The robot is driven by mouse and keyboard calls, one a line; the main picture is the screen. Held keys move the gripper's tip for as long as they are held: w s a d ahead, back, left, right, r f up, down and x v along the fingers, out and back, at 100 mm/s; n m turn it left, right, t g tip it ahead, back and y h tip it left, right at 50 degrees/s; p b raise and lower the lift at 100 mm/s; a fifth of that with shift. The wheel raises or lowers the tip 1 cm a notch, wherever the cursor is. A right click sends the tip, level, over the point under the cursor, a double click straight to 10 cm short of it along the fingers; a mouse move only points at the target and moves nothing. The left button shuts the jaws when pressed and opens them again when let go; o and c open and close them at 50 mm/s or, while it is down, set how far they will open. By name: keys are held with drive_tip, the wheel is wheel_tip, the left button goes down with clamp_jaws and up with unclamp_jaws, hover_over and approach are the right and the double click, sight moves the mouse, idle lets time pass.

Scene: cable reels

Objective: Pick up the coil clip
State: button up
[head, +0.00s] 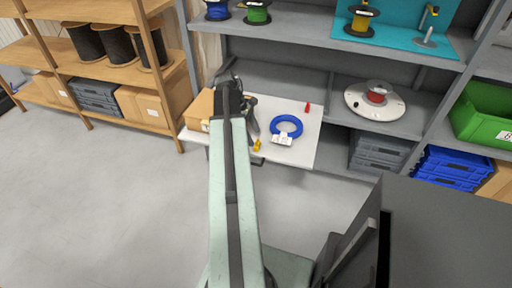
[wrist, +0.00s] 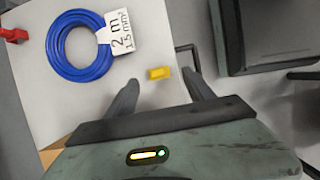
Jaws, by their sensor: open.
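A small yellow piece (wrist: 159,73), which may be the coil clip, lies on the white table near its front edge. It also shows in the head view (head: 257,145). My gripper (wrist: 160,83) is open and empty, its two fingers spread on either side of the line to the yellow piece, which appears just past the fingertips. I cannot tell the height left between them. A blue cable coil (wrist: 64,67) with a white label (wrist: 121,39) lies beside it. A small red piece (wrist: 14,35) lies farther off; it also shows in the head view (head: 307,107).
The white table (head: 300,155) stands before grey shelves. A cardboard box (head: 198,110) is at its left end, partly behind my arm. A white round disc with a red reel (head: 376,97) is on the shelf at right. Floor to the left is clear.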

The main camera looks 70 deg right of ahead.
sight(257, 141)
drive_tip(key=b+x, duration=0.4)
drive_tip(key=x, duration=0.1)
drive_tip(key=shift+d+f+b, duration=0.15)
drive_tip(key=shift+f+b, duration=0.05)
drive_tip(key=shift+b, duration=0.1)
drive_tip(key=shift+r, duration=0.2)
clamp_jaws()
wheel_tip(257, 141, up, 10)
drive_tip(key=p, duration=1)
drive_tip(key=shift+r+p, duration=0.2)
drive_tip(key=shift+p, duration=0.15)
drive_tip(key=shift+f, duration=0.1)
drive_tip(key=c, duration=0.8)
unclamp_jaws()
drive_tip(key=shift+f, duration=0.1)
drive_tip(key=shift+c, duration=0.2)
drive_tip(key=c, duration=0.5)
clamp_jaws()
